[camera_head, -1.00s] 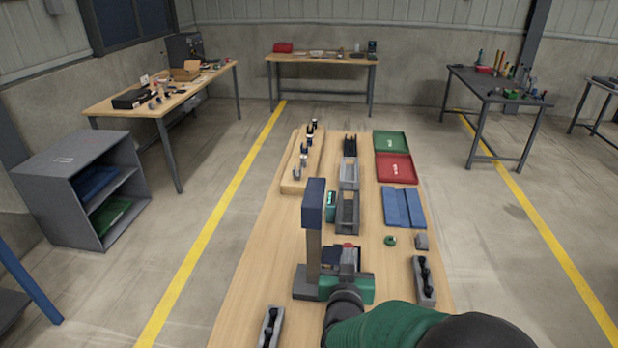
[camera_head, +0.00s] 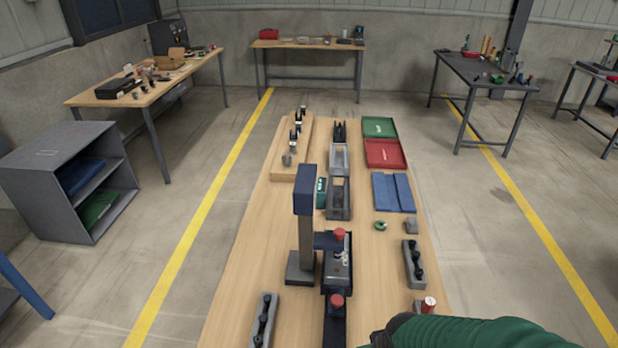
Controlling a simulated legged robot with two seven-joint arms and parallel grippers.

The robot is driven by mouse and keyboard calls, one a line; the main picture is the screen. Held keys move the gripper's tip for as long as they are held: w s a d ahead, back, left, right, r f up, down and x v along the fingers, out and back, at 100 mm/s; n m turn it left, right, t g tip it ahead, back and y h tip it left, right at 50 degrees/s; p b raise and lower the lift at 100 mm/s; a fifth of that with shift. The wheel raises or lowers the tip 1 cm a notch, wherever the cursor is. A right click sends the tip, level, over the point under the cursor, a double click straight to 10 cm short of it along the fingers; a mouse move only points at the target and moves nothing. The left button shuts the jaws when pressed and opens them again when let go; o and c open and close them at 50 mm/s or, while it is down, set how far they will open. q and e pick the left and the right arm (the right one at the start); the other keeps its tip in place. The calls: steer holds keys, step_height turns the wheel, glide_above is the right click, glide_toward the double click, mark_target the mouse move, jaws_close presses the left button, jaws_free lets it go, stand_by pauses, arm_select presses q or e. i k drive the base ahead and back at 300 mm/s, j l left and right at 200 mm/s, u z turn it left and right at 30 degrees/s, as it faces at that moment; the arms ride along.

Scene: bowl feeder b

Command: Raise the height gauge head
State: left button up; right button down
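The height gauge stands upright on the wooden bench. It has a dark blue top block (camera_head: 305,190), a grey-brown column (camera_head: 306,234) and a dark grey base (camera_head: 299,268). Its dark blue head (camera_head: 325,241) projects right from the column, well below the top block. A red knob (camera_head: 339,234) shows at the head's outer end. A black fixture with another red knob (camera_head: 337,300) is in front of it. My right arm, green with a black wrist, enters at the bottom right; its gripper fingers are out of frame. My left gripper is not in view.
A red-and-white piece (camera_head: 428,304) is near my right arm. Blue plates (camera_head: 393,192), a red tray (camera_head: 385,154) and a green tray (camera_head: 379,128) lie at right. Bare bench is left of the gauge.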

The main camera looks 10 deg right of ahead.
mark_target(334, 241)
steer(key=k+l+u, duration=0.1)
steer(key=k+l, duration=0.15)
steer(key=k+l+u, duration=0.15)
steer(key=k, duration=0.3)
steer(key=l+u, duration=0.1)
steer(key=l, duration=0.3)
steer(key=k+l+u, duration=0.15)
steer(key=l, duration=0.25)
steer(key=l+u, duration=0.1)
steer(key=l, duration=0.3)
steer(key=k+l+u, duration=0.1)
steer(key=l, duration=0.25)
steer(key=k+l+u, duration=0.1)
steer(key=l, duration=0.25)
steer(key=k+l+u, duration=0.15)
steer(key=l, duration=0.6)
